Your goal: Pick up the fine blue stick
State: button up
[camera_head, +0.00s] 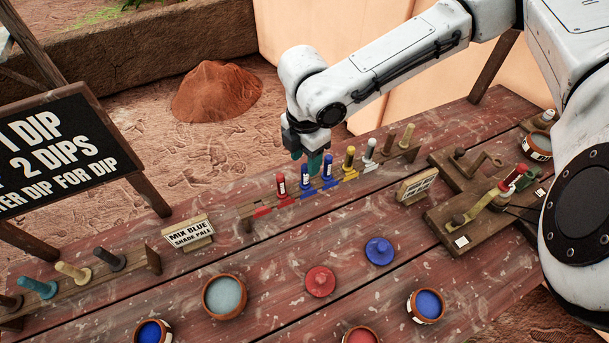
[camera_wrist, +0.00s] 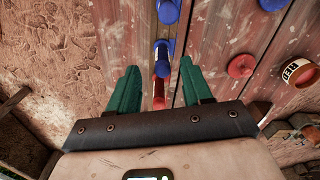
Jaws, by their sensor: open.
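Two blue sticks stand upright in the wooden rack in the head view, a left one (camera_head: 305,178) and a right one (camera_head: 327,168), each with a white label. I cannot tell from their size which one is fine. My gripper (camera_head: 314,163) points down at the rack with green fingers, close to both blue sticks. In the wrist view my gripper (camera_wrist: 160,72) is open, with nothing held. One blue stick (camera_wrist: 162,48) shows between and beyond the fingertips, and another (camera_wrist: 168,10) is farther up. A gap to the sticks cannot be judged.
A red stick (camera_head: 281,186) stands left of the blue ones; a yellow stick (camera_head: 349,159) and paler sticks stand right. A sign (camera_head: 188,233), a red lid (camera_head: 320,281), a blue lid (camera_head: 379,250) and several paint pots are on the table. A wooden stand (camera_head: 477,215) is at right.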

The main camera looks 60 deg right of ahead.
aim_at(305, 165)
notch_tip(305, 165, down, 3)
jog(key=shift+s+a+f, duration=0.1)
grip_shut()
dwell(0.5)
